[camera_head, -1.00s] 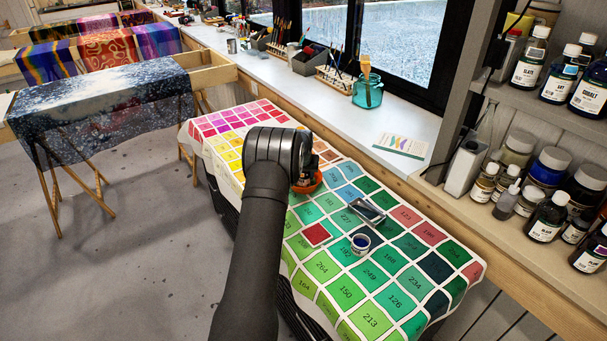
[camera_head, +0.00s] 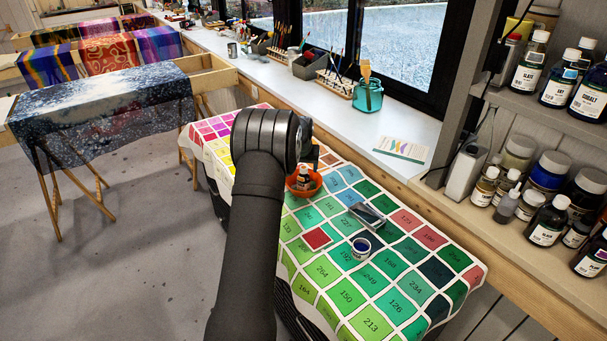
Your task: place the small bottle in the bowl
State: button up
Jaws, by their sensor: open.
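The orange bowl (camera_head: 316,188) stands on the colour-chart cloth, just right of my arm. The small bottle (camera_head: 302,179) is inside the bowl, its upper part showing above the rim; its lower part is hidden. My gripper (camera_head: 312,156) shows only in part, behind and right of my dark wrist. It is open, just beyond the bowl and apart from the bottle. Its fingertips are mostly hidden.
A small white jar of blue (camera_head: 361,248) and a grey rectangular object (camera_head: 367,214) are on the cloth, nearer the camera. A red square (camera_head: 317,238) lies left of them. Shelves with several bottles (camera_head: 546,220) stand at the right.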

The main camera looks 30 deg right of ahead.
aim_at(304, 169)
jog(key=shift+v, duration=2.1)
jog(key=shift+f, duration=0.15)
jog(key=x, duration=1.2)
jog(key=shift+f, duration=0.2)
notch_tip(304, 169, up, 2)
jog(key=shift+r, duration=0.55)
jog(key=shift+f, duration=0.15)
